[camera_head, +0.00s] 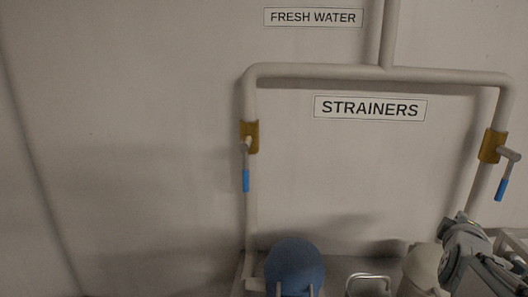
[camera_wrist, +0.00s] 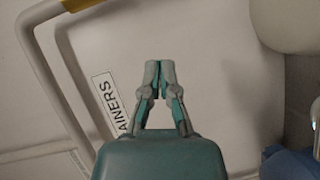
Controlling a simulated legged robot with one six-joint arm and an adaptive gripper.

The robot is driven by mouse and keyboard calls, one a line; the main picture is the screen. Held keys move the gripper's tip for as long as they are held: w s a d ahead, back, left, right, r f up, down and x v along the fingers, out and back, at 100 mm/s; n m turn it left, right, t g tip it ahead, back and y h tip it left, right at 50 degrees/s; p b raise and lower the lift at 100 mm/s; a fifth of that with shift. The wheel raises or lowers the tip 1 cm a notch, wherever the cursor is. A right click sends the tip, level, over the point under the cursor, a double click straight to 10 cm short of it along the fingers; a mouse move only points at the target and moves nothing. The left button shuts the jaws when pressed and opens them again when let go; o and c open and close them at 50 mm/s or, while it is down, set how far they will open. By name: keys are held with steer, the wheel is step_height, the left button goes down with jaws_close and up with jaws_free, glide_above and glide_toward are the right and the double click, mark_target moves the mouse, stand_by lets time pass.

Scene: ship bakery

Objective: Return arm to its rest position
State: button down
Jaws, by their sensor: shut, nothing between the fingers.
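My gripper (camera_wrist: 159,70) shows in the wrist view with its two teal and grey fingers together and nothing between them. It is in front of the pale wall, beside the partly hidden STRAINERS sign (camera_wrist: 112,100). In the head view, part of my arm (camera_head: 462,250) is at the lower right, bent and cut off by the frame edge. The fingertips are hard to make out there.
A beige pipe loop (camera_head: 330,71) on the wall carries two yellow valves, left (camera_head: 252,138) and right (camera_head: 491,146), with blue-tipped handles hanging down. A blue rounded object (camera_head: 294,266) and a beige rounded object (camera_head: 421,270) stand below. The left wall is bare.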

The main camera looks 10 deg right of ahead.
steer(key=s+a+f+m+g+y, duration=0.2)
steer(key=a+f+y, duration=0.25)
steer(key=a, duration=0.75)
steer(key=s+a+f+m+g+y, duration=0.1)
steer(key=s+a+f+m+y, duration=0.3)
steer(key=a, duration=0.8)
steer(key=s+a+f+m+g+y, duration=0.1)
steer(key=s+a+f+g+y, duration=0.1)
steer(key=s+a, duration=0.3)
steer(key=shift+s+a+f+g, duration=0.15)
steer(key=shift+s+f+g, duration=0.3)
steer(key=shift+s+g, duration=0.35)
steer(key=shift+y, duration=0.25)
